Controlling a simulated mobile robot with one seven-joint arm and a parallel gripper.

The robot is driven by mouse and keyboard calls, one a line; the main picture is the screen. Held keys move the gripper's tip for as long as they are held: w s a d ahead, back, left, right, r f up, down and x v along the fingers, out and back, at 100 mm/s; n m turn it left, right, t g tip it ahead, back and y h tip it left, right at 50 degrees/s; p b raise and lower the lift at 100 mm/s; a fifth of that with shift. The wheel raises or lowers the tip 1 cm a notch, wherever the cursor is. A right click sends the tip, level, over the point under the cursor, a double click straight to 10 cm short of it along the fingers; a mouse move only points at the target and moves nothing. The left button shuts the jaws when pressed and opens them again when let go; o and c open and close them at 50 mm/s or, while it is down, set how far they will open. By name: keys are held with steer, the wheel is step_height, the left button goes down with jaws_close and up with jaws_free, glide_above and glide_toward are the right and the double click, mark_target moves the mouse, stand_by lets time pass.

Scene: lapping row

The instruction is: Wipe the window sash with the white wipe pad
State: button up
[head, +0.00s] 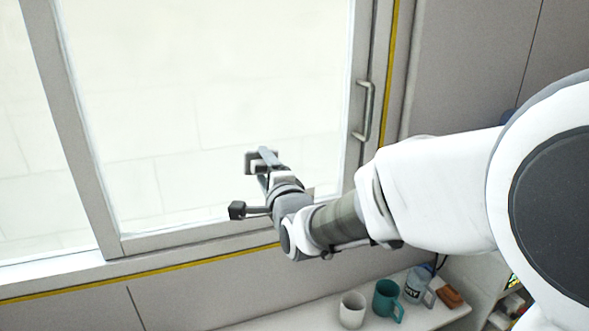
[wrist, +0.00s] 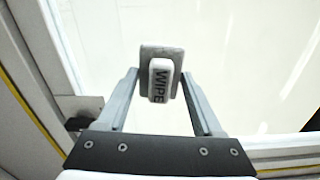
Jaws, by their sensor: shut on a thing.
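The window sash (head: 185,235) is a grey frame around a large pale pane, filling the left and middle of the head view. Its frame also shows along the left of the wrist view (wrist: 42,52). My gripper (head: 264,163) is in front of the pane's lower right part. It is shut on the wipe pad (wrist: 160,82), whose white block reads "WIPE" and sits between the fingers, with a grey plate at its far end. In the head view the pad is small and partly hidden by the gripper. I cannot tell whether the pad touches the pane.
A bar handle (head: 364,110) stands on the sash's right side. Below the window, a white shelf (head: 275,322) holds a white mug (head: 352,310), a teal mug (head: 387,300), a clear mug (head: 416,286) and a brown block (head: 450,297). My arm spans the right side.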

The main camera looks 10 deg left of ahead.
steer(key=shift+b+x, duration=0.3)
steer(key=shift+x, duration=0.5)
steer(key=shift+w+d+b, duration=0.25)
steer(key=shift+d+b, duration=0.1)
steer(key=shift+d, duration=0.15)
steer(key=shift+w+d+b, duration=0.25)
steer(key=shift+d+b, duration=0.05)
steer(key=shift+d, duration=0.2)
steer(key=shift+w+d+b, duration=0.35)
steer(key=shift+w+d, duration=0.15)
steer(key=shift+d, duration=0.2)
steer(key=shift+s+a+b, duration=0.4)
steer(key=shift+a+b, duration=0.25)
steer(key=shift+a, duration=0.05)
steer(key=shift+s+a+b, duration=0.4)
steer(key=shift+a+b, duration=0.2)
steer(key=shift+a, duration=0.15)
steer(key=shift+s+a+r, duration=0.2)
steer(key=shift+s+a, duration=0.05)
steer(key=shift+a, duration=0.15)
